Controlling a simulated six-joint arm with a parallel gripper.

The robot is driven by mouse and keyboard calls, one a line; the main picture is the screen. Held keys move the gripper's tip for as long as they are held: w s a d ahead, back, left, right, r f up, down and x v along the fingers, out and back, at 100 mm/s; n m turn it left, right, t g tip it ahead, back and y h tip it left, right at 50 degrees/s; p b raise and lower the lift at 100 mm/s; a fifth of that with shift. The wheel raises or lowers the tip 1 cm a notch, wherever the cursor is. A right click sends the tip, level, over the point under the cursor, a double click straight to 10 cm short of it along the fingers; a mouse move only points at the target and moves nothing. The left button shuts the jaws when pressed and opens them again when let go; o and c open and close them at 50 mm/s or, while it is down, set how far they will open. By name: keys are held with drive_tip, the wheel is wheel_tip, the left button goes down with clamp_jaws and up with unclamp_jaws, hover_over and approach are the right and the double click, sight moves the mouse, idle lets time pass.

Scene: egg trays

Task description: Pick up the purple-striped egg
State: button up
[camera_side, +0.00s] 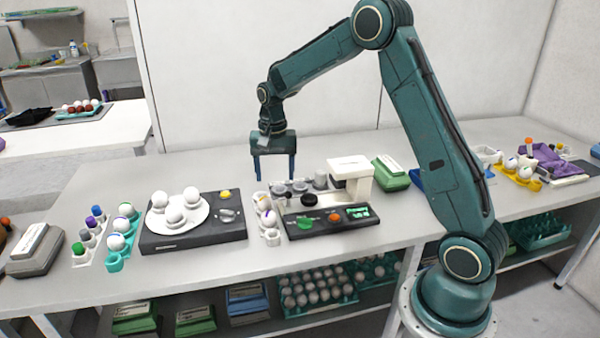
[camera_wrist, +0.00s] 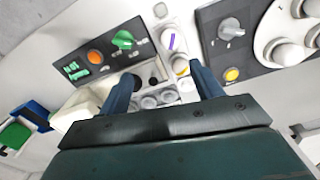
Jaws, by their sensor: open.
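The purple-striped egg (camera_wrist: 171,41) is white with a purple band and sits in a narrow white egg tray (camera_wrist: 159,10) in the wrist view. In the side view the egg (camera_side: 270,218) sits near the front of that tray (camera_side: 272,239), its stripe hard to make out. A yellow-striped egg (camera_wrist: 181,66) sits just behind it. My gripper (camera_side: 274,180) is open and empty, pointing down above and behind the tray. In the wrist view my gripper's fingers (camera_wrist: 164,76) are apart, and the purple-striped egg lies beyond their tips.
A dark device with a round plate of white eggs (camera_side: 152,222) stands left of the tray. A dark console with green and orange knobs (camera_side: 330,230) stands right of it. Grey cylinders (camera_side: 298,186) stand under and beside my gripper. A teal egg tray (camera_side: 115,262) is farther left.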

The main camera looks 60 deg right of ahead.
sight(268, 211)
drive_tip(key=w+m, duration=0.1)
drive_tip(key=m, duration=0.1)
drive_tip(key=w+a+m, duration=0.1)
drive_tip(key=m, duration=0.1)
drive_tip(key=shift+a+f, duration=0.1)
drive_tip(key=shift+a, duration=0.05)
drive_tip(key=shift+f, duration=4.3)
drive_tip(key=shift+f, duration=0.1)
drive_tip(key=shift+f, duration=2.5)
drive_tip(key=shift+c, duration=0.3)
drive_tip(key=c, duration=0.7)
